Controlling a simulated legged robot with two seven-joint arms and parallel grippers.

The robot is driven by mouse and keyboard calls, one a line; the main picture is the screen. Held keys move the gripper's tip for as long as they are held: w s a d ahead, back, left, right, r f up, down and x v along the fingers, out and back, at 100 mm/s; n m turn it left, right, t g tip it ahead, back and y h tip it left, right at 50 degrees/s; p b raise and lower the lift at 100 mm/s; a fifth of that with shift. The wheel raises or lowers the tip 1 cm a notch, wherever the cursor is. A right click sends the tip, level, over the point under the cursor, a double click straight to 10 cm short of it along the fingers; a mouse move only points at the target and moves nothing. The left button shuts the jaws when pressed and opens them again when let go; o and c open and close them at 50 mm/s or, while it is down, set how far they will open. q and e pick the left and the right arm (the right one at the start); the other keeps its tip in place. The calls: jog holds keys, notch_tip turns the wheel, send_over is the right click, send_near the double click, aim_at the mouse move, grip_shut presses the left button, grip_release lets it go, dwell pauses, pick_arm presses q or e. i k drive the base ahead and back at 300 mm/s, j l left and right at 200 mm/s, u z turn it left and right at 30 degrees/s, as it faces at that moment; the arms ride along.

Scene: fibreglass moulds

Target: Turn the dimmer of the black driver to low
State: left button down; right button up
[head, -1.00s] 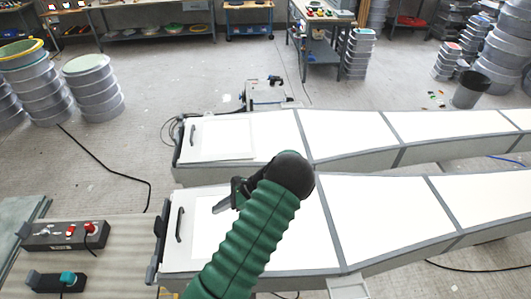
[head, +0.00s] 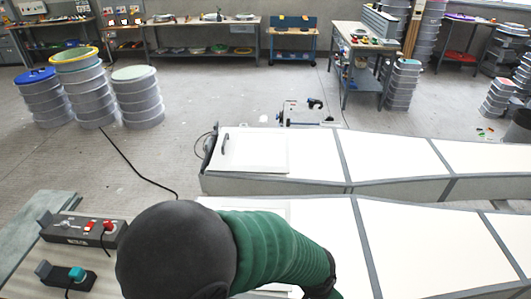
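On the bench at the lower left of the head view lie two dark boxes with controls. The nearer, smaller black box (head: 54,275) has a teal knob (head: 77,273) and a cable at its front. The larger dark box (head: 68,233) behind it has two red knobs and a small lever. I cannot tell from their look which is the black driver, nor read a dimmer setting. One of my arms, a dark round joint with a green ribbed sleeve, crosses the bottom centre, just right of the boxes. I make out no gripper fingers.
Two long white-topped moulds (head: 282,161) with grey edges run to the right. My arm hides part of the nearer one. Stacks of grey tubs (head: 138,100) stand at the back left, with open floor between. A black cable lies on the floor.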

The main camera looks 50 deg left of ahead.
aim_at(65, 223)
jog(key=u, duration=3.3)
